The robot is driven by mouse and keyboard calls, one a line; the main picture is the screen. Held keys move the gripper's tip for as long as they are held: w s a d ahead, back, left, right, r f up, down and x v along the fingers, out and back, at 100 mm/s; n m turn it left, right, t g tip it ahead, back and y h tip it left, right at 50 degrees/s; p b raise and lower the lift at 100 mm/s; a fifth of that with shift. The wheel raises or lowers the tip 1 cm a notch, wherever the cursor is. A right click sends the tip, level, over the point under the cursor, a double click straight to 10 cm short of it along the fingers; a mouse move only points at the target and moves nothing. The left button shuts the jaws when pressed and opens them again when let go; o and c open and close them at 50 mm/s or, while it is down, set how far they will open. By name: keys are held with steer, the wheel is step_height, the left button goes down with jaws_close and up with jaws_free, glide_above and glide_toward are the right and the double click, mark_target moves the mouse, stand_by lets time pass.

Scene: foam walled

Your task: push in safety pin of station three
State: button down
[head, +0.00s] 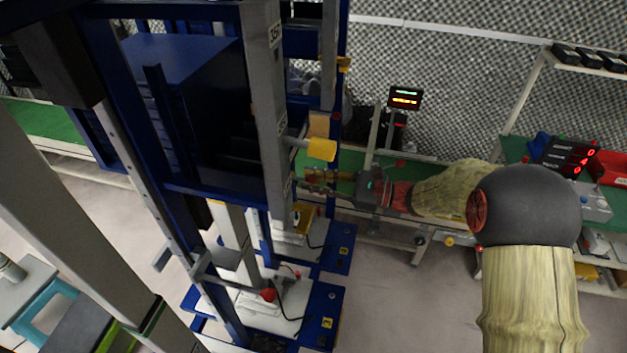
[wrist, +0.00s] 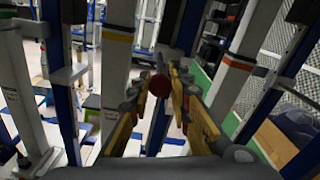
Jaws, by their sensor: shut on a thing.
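My gripper (head: 313,181) reaches in from the right, beside the grey upright (head: 267,85) of a blue-framed station. In the wrist view, its yellow-brown fingers (wrist: 160,78) close around a dark red round knob (wrist: 159,86), which may be the safety pin. How far the pin sits in its hole is hidden. A blue base plate marked 3 (head: 327,322) lies on the floor below, in front of one marked 2 (head: 343,254).
Blue and grey posts crowd the left side. A bench with a green top (head: 345,184) and a small lit display (head: 405,97) stand behind my gripper. A red-digit display (head: 568,157) sits at right. Grey floor (head: 400,310) is open at lower centre.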

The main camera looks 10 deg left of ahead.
stand_by(0.5)
steer(key=a, duration=0.3)
steer(key=w+a+p, duration=0.1)
steer(key=a, duration=0.4)
steer(key=shift+w+a+p, duration=0.15)
steer(key=shift+a+p, duration=0.15)
steer(key=shift+p, duration=0.05)
steer(key=shift+r, duration=0.1)
steer(key=c, duration=1.9)
jaws_free()
steer(key=shift+a, duration=0.2)
steer(key=shift+o, duration=1.2)
steer(key=shift+o, duration=0.2)
steer(key=shift+d, duration=0.15)
steer(key=d, duration=0.4)
steer(key=s+d, duration=0.1)
steer(key=d, duration=0.6)
steer(key=shift+s+d, duration=0.35)
steer(key=shift+d, duration=0.05)
